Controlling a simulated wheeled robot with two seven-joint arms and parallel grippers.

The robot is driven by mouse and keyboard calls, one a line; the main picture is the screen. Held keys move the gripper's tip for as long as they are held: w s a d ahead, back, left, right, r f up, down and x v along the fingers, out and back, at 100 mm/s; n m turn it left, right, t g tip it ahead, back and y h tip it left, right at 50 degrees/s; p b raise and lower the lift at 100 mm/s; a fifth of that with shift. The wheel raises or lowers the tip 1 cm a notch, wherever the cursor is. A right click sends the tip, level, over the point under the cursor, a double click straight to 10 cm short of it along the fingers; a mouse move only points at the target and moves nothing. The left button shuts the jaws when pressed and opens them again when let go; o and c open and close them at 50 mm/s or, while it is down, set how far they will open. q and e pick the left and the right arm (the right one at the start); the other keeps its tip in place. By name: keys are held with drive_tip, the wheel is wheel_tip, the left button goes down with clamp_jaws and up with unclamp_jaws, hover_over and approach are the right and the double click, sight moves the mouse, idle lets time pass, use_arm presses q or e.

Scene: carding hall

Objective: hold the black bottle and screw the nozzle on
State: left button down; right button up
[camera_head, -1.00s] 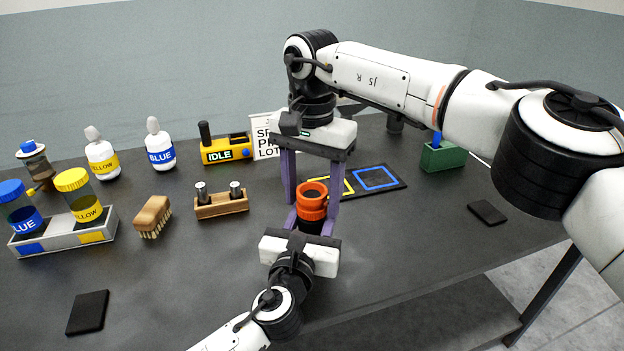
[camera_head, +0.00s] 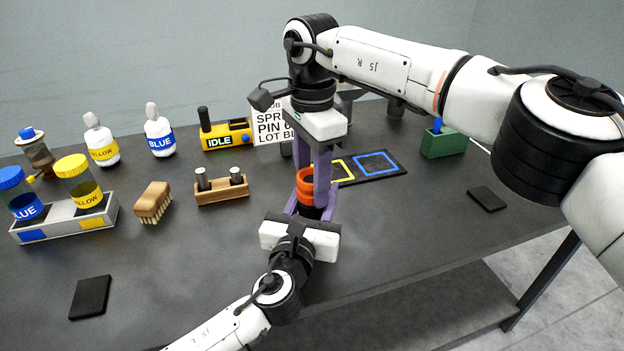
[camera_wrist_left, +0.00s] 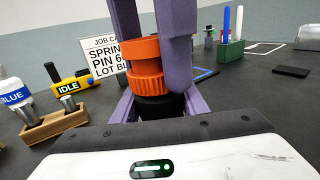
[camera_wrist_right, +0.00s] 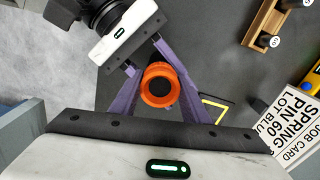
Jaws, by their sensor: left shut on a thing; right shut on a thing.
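The black bottle (camera_wrist_left: 155,109) stands low between the purple fingers of my left gripper (camera_head: 308,208), which is shut on it from the front. Only a little of its dark body shows. The orange nozzle (camera_head: 305,181), with a ribbed lower collar, sits upright directly above the bottle in the left wrist view (camera_wrist_left: 145,66). My right gripper (camera_head: 318,180) comes down from above, shut on the nozzle with a finger on either side. In the right wrist view the nozzle (camera_wrist_right: 158,72) is a round ring with a dark centre. How far its thread is engaged is hidden.
A yellow IDLE box (camera_head: 226,135) and job card (camera_head: 270,124) stand behind. A mat with outlined squares (camera_head: 345,182) lies right.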

drive_tip(key=m, duration=1.3)
drive_tip(key=shift+m, duration=0.3)
drive_tip(key=m, duration=0.6)
drive_tip(key=shift+m, duration=0.3)
drive_tip(key=m, duration=0.7)
drive_tip(key=shift+f, duration=0.1)
drive_tip(key=o, duration=1.3)
drive_tip(key=shift+c, duration=0.2)
wheel_tip(320, 180, up, 8)
drive_tip(key=shift+f, duration=0.2)
